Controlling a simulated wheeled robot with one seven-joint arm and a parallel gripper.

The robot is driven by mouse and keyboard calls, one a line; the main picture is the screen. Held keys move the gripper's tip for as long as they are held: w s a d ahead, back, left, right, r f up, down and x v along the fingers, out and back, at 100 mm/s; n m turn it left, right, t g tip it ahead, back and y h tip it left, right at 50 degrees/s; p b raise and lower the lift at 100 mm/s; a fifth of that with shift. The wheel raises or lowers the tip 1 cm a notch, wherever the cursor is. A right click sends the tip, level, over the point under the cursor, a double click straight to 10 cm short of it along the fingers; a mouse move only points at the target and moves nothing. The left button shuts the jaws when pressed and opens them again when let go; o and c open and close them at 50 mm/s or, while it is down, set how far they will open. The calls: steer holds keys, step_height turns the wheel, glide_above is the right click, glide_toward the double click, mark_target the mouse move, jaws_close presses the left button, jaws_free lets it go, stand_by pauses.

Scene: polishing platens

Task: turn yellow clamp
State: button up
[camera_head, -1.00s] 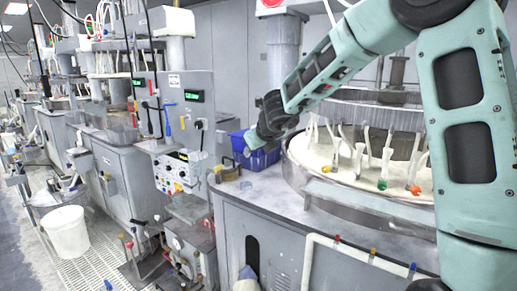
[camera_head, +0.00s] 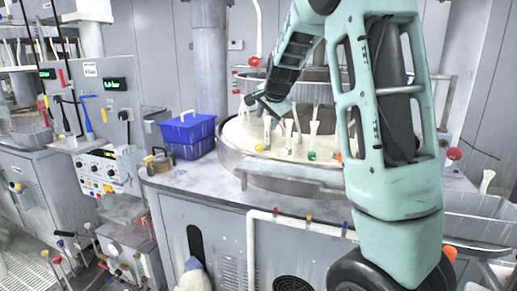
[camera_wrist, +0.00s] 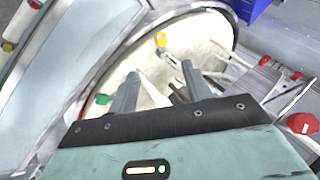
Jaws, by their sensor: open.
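The yellow clamp (camera_wrist: 160,40) has a yellow knob and lies just beyond my fingertips in the wrist view. In the head view its small yellow knob (camera_head: 260,147) shows near the left front rim of the round white platen (camera_head: 240,134). My gripper (camera_wrist: 160,70) is open, with its two fingers apart on either side of the line towards the yellow knob. Nothing is held between the fingers. In the head view my gripper (camera_head: 250,100) is small and dark, above the platen's left part; whether it touches anything cannot be told.
A green-ended clamp (camera_head: 312,155) and an orange-ended one (camera_head: 340,158) stand along the platen's front. A blue basket (camera_head: 188,135) sits left of the platen on the grey bench (camera_head: 190,180). A yellowish padlock-like object (camera_head: 158,162) lies near the bench's left edge.

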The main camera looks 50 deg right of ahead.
mark_target(258, 146)
steer(key=p+x, duration=0.2)
steer(key=x, duration=1.5)
steer(key=shift+w+f+p, duration=0.1)
steer(key=shift+f+p, duration=0.05)
steer(key=shift+p, duration=0.25)
steer(key=c, duration=1)
